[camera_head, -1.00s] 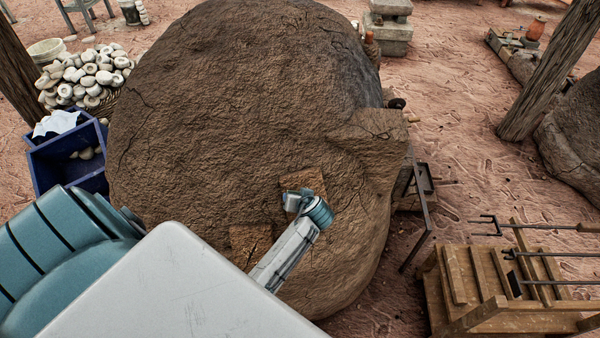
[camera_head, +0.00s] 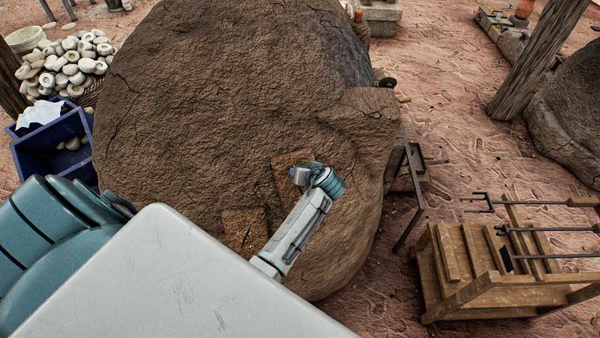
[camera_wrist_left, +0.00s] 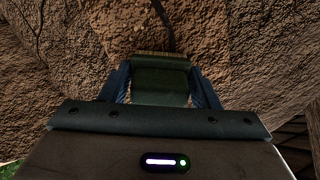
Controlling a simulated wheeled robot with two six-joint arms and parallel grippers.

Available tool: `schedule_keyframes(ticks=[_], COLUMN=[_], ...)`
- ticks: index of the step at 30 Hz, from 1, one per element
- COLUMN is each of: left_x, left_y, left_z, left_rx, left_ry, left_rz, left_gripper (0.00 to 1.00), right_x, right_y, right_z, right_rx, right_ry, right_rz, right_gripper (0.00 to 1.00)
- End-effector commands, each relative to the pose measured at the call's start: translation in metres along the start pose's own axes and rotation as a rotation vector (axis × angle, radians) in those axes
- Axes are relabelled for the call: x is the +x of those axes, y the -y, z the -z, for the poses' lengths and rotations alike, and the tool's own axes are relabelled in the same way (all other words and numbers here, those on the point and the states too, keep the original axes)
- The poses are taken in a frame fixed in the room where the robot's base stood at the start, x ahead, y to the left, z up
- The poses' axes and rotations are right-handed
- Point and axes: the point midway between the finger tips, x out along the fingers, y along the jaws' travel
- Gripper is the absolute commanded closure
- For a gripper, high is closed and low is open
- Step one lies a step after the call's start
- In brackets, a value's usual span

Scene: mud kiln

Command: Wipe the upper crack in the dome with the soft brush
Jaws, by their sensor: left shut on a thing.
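The brown mud dome (camera_head: 220,90) fills the middle of the head view. It bears two lighter patches: an upper patch (camera_head: 291,158) partly covered by my wrist, and a lower patch (camera_head: 240,222) with a dark crack. In the left wrist view, the upper crack (camera_wrist_left: 163,12) runs down to the top edge of the soft brush (camera_wrist_left: 160,78). The brush has a dark green body and a thin tan bristle edge facing the dome. My left gripper (camera_wrist_left: 160,72) is shut on it. I cannot tell whether the bristles touch the dome. My right gripper is not in view.
A blue crate (camera_head: 50,155) and a heap of pale stones (camera_head: 68,65) stand left of the dome. A wooden rack (camera_head: 470,270) with iron tools and a dark metal stand (camera_head: 416,190) are at the right. A wooden post (camera_head: 530,65) stands farther back.

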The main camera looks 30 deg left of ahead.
Motion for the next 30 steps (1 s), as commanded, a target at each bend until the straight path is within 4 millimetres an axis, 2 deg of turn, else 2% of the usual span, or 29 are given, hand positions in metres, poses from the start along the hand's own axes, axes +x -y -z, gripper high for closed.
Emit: schedule_keyframes(ticks=[7, 18, 30], left_x=[0.002, -0.001, -0.037], left_y=[-0.020, -0.021, -0.020], left_z=[0.007, 0.010, 0.011], left_rx=[-0.001, 0.001, 0.000], left_ry=[0.000, 0.000, 0.001], left_rz=[-0.002, 0.000, -0.001], left_gripper=[0.62, 0.62, 0.62], right_x=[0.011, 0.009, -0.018], right_y=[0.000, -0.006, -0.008], right_z=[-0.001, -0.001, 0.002], right_rx=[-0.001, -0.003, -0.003], right_ry=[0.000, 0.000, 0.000], right_rz=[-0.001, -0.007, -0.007], right_gripper=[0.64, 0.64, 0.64])
